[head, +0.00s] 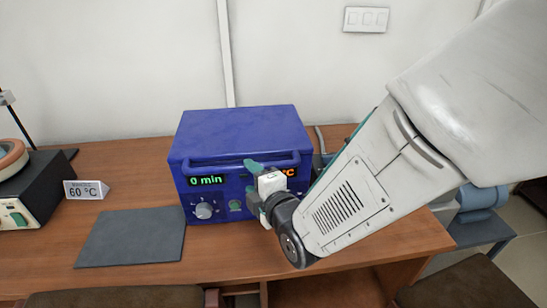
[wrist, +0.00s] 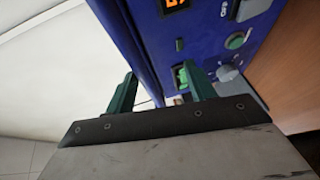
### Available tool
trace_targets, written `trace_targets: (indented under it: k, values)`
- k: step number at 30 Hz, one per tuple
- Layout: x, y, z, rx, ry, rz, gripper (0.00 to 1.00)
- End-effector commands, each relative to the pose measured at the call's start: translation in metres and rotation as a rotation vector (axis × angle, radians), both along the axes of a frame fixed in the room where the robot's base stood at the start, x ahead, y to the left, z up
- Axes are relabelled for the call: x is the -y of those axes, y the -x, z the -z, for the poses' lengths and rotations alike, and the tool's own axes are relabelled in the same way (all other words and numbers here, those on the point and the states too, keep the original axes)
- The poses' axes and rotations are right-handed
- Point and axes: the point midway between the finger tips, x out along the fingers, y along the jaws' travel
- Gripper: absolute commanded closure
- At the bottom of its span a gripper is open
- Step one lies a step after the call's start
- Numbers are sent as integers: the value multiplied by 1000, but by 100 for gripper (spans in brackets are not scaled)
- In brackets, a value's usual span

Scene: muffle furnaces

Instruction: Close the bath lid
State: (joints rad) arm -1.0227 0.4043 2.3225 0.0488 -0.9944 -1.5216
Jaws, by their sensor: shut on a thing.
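The blue bath (head: 215,190) stands on the wooden table in the head view, with a lit "0 min" display and a knob on its front. Its blue lid (head: 240,125) lies level across the top, with no gap that I can see. A blue bar handle (head: 215,162) runs along the lid's front edge. My gripper (head: 258,168) is at the handle's right half, shut on it; the arm hides the exact contact. In the wrist view my green fingers (wrist: 158,95) stand apart before the blue front panel (wrist: 200,35), and what lies between them is unclear.
A dark mat (head: 130,238) lies at the bath's front left. A "60 °C" sign (head: 86,190) and a black device (head: 30,195) stand further left. My arm covers the right side of the table. The wall is close behind.

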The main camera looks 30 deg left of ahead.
Motion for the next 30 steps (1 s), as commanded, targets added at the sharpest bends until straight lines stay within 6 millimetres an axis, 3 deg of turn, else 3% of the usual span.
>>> trace_targets:
  k: [1, 6, 13, 30]
  values:
    - [9, 6, 6, -11, 17, 1, 62]
    - [33, 23, -1, -8, 13, -1, 62]
    - [55, 40, -9, -2, 5, -5, 62]
    - [59, 42, -11, -12, -6, -1, 62]
